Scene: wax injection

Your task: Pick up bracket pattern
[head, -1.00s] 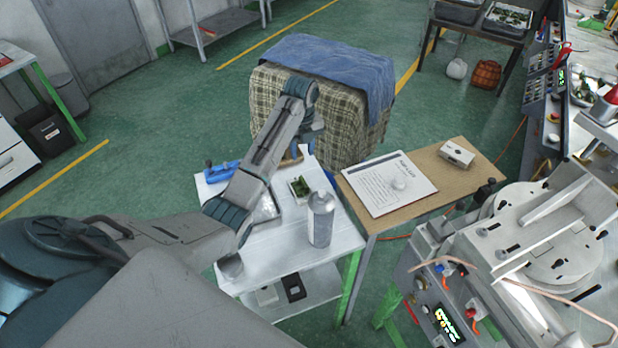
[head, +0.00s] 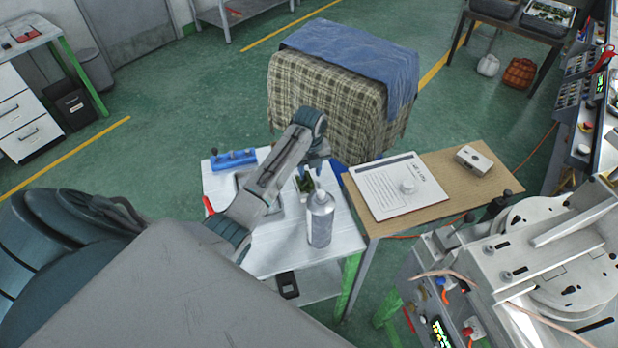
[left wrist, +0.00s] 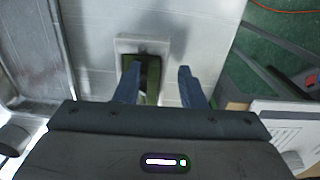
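The bracket pattern appears to be the olive-green piece (left wrist: 153,75) in a small white tray (left wrist: 128,42) on the white table. It also shows small and partly hidden in the head view (head: 305,184). My left gripper (left wrist: 158,78) is above the tray, pointing down, with its two blue fingers apart. The green piece lies between the fingers, close to the left one, with a clear gap to the right one. Whether the left finger touches it I cannot tell. My right gripper is in neither view.
A grey spray can (head: 320,222) stands close in front of the tray. A blue tool (head: 232,160) lies at the table's back left. A wooden table (head: 455,195) with a clipboard (head: 397,187) adjoins on the right. A cloth-covered box (head: 340,105) stands behind.

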